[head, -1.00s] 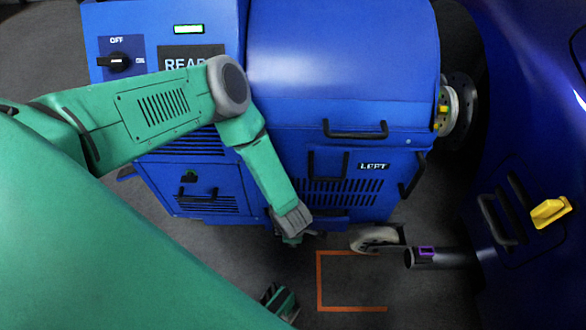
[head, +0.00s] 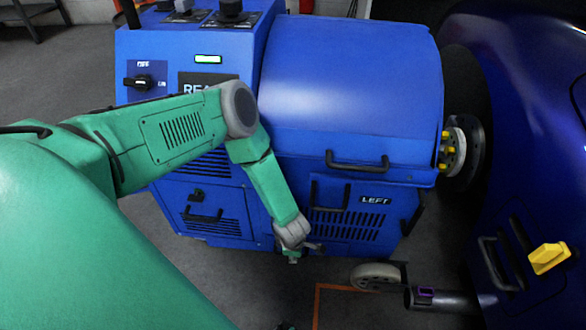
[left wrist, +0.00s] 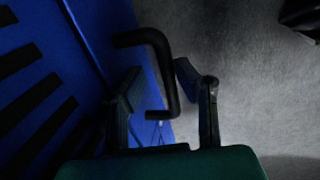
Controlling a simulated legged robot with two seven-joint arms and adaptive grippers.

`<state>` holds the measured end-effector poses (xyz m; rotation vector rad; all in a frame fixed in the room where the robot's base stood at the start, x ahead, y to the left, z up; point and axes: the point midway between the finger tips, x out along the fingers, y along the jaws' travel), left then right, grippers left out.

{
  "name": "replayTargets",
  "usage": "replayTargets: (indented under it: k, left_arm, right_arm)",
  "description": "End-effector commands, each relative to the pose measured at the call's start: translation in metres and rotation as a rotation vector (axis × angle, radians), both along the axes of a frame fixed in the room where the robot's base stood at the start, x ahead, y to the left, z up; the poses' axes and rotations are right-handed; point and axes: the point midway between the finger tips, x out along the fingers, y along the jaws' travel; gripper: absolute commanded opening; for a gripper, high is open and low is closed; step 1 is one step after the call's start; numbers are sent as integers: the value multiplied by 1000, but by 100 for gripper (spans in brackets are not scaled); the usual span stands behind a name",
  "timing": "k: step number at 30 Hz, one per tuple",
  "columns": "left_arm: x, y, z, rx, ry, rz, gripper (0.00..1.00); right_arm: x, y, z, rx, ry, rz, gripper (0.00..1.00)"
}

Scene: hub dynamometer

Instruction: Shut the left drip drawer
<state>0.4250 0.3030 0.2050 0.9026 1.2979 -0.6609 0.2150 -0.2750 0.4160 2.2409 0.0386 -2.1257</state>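The blue machine marked LEFT (head: 375,200) has a slotted panel low on its front. My left gripper (head: 292,252) is at the foot of this panel, near its left edge. In the left wrist view, a black bar handle (left wrist: 160,65) stands out from a blue face (left wrist: 105,30). My left gripper's fingers (left wrist: 162,100) are apart, with part of the handle between them; I see no clear grip on it. My gripper and forearm cover part of the low front in the head view. I cannot tell how far out the drip drawer is. My right gripper is not in view.
A blue car body (head: 510,180) fills the right side. Orange floor tape (head: 335,288) lies below.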

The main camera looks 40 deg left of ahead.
Motion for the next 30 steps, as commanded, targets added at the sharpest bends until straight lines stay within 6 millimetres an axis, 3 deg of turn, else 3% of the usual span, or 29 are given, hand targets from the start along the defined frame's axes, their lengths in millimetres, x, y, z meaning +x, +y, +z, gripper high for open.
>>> replayTargets:
  k: [1,17,30]
  left_arm:
    - [3,6,0,14,-5,6,32]
    - [-3,6,3,9,4,7,32]
    - [-15,-9,90,23,0,5,32]
  right_arm:
    - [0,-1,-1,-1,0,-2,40]
    - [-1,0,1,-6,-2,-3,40]
    - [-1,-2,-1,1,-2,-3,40]
